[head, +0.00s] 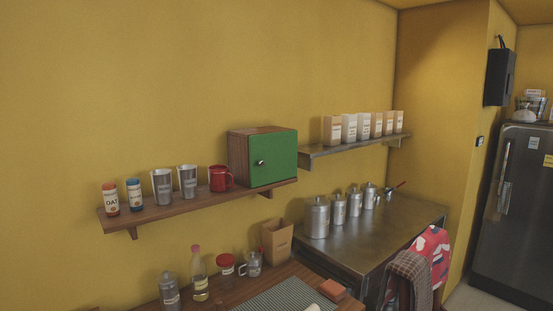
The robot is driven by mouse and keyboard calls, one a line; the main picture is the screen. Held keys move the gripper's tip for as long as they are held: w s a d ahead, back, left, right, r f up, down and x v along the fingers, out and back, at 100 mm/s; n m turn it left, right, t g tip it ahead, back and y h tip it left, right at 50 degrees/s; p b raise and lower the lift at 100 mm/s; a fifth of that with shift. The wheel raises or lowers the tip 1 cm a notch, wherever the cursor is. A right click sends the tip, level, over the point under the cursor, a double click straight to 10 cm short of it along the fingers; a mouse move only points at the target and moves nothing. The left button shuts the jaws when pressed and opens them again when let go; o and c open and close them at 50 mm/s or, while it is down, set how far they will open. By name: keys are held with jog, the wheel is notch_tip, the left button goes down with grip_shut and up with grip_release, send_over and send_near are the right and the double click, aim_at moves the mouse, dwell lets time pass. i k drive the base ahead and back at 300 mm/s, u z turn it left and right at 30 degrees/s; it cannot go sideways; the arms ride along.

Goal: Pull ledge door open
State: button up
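A small wooden cabinet (240,157) stands at the right end of the wooden wall ledge (195,205). Its green door (280,160) looks shut and faces right of centre. A small metal knob (259,163) sits near the left edge of the door. My gripper is not in view, so its place relative to the door cannot be seen.
A red mug (220,178), two metal cups (175,184) and two small jars (122,197) stand left of the cabinet. A higher shelf (355,148) with several cartons is at right. Below are a steel counter (375,235) with canisters and a wooden table (215,299) with bottles.

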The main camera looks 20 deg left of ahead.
aim_at(274, 157)
jog(key=u, duration=0.35)
jog(key=i, duration=1.6)
jog(key=u, duration=0.4)
